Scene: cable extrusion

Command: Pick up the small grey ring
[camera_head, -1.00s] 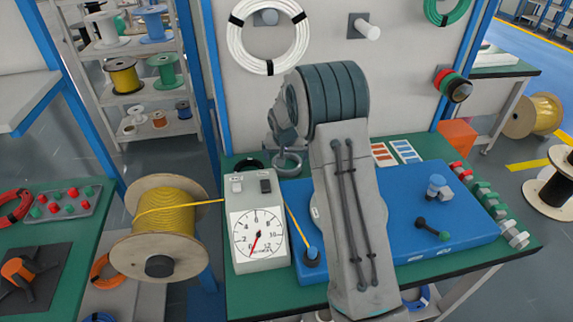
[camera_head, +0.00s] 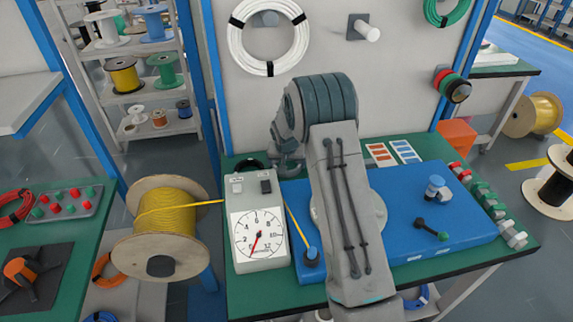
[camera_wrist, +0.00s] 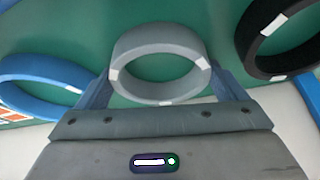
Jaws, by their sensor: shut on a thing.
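The small grey ring (camera_wrist: 160,62) is in the middle of the wrist view, with small white marks on its band. My gripper (camera_wrist: 163,75) has a finger on either side of it and is shut on it. In the head view my gripper (camera_head: 287,163) is low over the back of the green table, just right of the gauge box; the ring is mostly hidden there by my arm.
A blue ring (camera_wrist: 38,82) lies left of the grey one and a black ring (camera_wrist: 282,38) lies right. The gauge box (camera_head: 258,225) stands close by on the green table (camera_head: 245,295). A blue board (camera_head: 400,215) fills the table's middle. A white wall panel rises behind.

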